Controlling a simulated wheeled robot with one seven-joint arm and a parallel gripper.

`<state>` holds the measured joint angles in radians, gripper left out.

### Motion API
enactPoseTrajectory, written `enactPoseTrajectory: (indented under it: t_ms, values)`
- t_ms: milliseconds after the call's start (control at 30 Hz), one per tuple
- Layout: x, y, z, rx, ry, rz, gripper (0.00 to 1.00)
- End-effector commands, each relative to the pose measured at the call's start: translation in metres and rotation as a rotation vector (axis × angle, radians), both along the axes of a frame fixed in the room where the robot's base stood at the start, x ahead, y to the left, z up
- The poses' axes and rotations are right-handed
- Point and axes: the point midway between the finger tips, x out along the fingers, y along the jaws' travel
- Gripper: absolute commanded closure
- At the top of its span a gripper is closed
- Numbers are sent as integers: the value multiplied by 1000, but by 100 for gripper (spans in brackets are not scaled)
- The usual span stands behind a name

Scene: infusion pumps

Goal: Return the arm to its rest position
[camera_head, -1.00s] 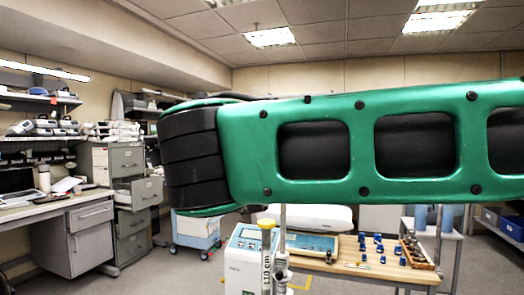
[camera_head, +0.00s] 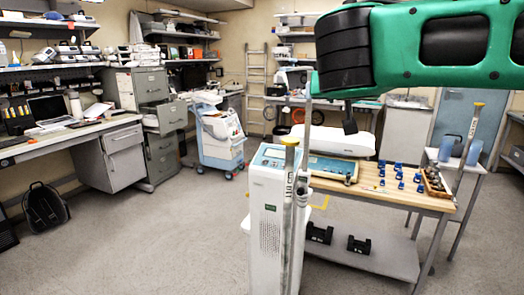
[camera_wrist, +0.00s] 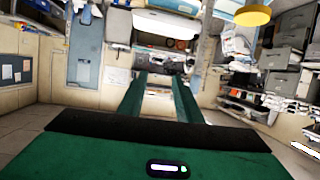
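My green and black arm (camera_head: 420,45) stretches across the upper right of the head view, above the wooden table. My gripper (camera_wrist: 160,76) shows in the wrist view as two green fingers held apart with a gap between them. Nothing is seen between the fingers, and the room shows through the gap. In the head view I cannot make out the fingers.
A white pump cabinet (camera_head: 268,215) with a yellow-topped pole (camera_head: 290,165) stands close in front. The wooden table (camera_head: 400,195) holds several blue pieces, a tray (camera_head: 332,167) and a wooden rack (camera_head: 437,183).

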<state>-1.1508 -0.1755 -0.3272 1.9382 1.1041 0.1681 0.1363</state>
Motion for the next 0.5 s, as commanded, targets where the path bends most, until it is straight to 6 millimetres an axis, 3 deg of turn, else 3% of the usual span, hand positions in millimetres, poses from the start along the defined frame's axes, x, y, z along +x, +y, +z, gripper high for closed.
enactPoseTrajectory:
  t_ms: [33, 267, 500]
  values:
    - [-1, -23, -16, 5, 44, -24, 69]
    - [-23, -103, -89, 40, 259, -88, 69]
    - [-76, -170, -159, 107, 478, -149, 69]
